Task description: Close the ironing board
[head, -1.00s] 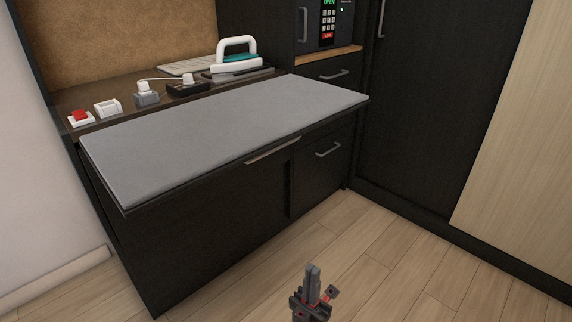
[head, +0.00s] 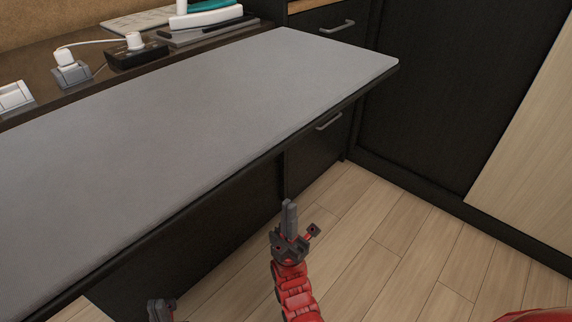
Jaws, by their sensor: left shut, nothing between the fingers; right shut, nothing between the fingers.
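The ironing board (head: 215,115) is a long grey padded top with a dark front edge. It lies flat, pulled out over the front of a dark cabinet (head: 235,210). My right gripper (head: 289,210) points up in front of the cabinet, below and apart from the board's front edge in the picture; it is shut and empty. My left gripper (head: 160,306) shows only partly at the bottom edge, in front of the board's left part; it is shut and empty. The board's left end is out of view.
On the dark counter behind the board stand an iron (head: 205,15), a black socket box (head: 137,54), a grey socket (head: 72,70) and a white switch (head: 14,97). A drawer handle (head: 337,28) is at the back. Clear wooden floor (head: 400,250) lies right of my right gripper.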

